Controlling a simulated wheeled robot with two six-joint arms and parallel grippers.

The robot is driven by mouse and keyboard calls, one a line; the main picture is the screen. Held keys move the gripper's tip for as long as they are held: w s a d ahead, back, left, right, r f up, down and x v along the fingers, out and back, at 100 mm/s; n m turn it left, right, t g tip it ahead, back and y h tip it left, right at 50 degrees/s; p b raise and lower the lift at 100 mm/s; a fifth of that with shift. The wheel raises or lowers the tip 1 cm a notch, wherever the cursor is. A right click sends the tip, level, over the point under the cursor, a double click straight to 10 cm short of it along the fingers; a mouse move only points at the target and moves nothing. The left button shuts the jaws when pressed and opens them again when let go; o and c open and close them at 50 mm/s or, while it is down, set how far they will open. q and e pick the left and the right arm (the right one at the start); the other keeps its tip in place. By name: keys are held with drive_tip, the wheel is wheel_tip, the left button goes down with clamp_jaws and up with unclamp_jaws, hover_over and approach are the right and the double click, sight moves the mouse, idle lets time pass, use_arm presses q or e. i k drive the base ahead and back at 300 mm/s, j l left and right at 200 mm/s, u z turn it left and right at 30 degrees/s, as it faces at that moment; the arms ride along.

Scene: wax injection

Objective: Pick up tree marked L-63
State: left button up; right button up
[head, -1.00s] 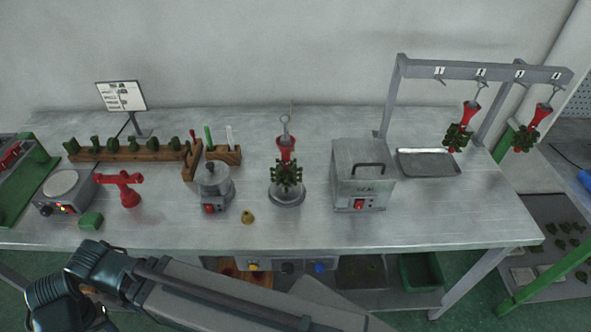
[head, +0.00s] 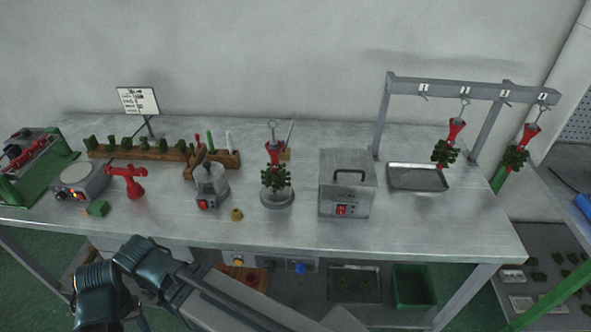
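Three trees, each with a red funnel-shaped top and dark green clusters, are in the head view. One tree (head: 275,178) stands upright on a round metal base in the middle of the table, with a hook at its top. A second tree (head: 446,149) hangs from the grey rack on the right. A third tree (head: 516,155) hangs at the rack's right end. No L-63 mark can be read on any of them. Part of my arm shows at the lower left, apart from the trees. Neither of my grippers is in view.
The grey rack (head: 461,88) has numbered hook places, with a metal tray (head: 417,177) below. A metal box machine (head: 346,184) stands right of the middle tree, and a small pot (head: 211,184) stands left. A wooden holder (head: 134,153) is further left. The table's front strip is mostly clear.

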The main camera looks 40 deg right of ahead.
sight(275, 179)
drive_tip(key=z, duration=1.5)
drive_tip(key=k+j, duration=0.1)
drive_tip(key=j, duration=0.15)
drive_tip(key=k+j+z, duration=0.1)
drive_tip(key=j, duration=0.15)
